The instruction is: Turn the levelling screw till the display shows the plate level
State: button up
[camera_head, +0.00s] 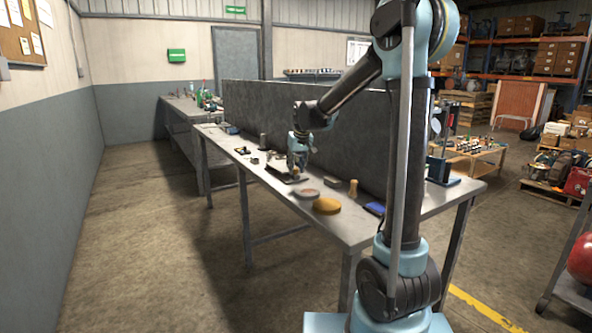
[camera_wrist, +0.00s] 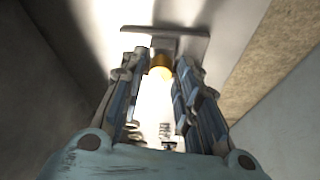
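My gripper (camera_head: 297,168) points down over the bench, at a dark flat plate (camera_head: 284,177) in the head view. In the wrist view my gripper (camera_wrist: 160,68) has its two fingers apart on either side of a brass-coloured round piece (camera_wrist: 160,72), which looks like the levelling screw. I cannot tell whether the fingers touch it. A grey flat bar with a short stem (camera_wrist: 165,34) shows just beyond the brass piece. Strong glare hides the area between the fingers. I cannot make out a display or any reading.
On the grey bench (camera_head: 262,187) a grey-pink disc (camera_head: 307,194), a yellow disc (camera_head: 327,206), a wooden piece (camera_head: 353,188) and a blue item (camera_head: 375,208) lie nearer me. A tall dark panel (camera_head: 345,150) stands along the bench's back. The floor to the left is clear.

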jog(key=v, duration=1.1)
jog(key=shift+o, duration=0.5)
jog(key=shift+s+d, duration=0.1)
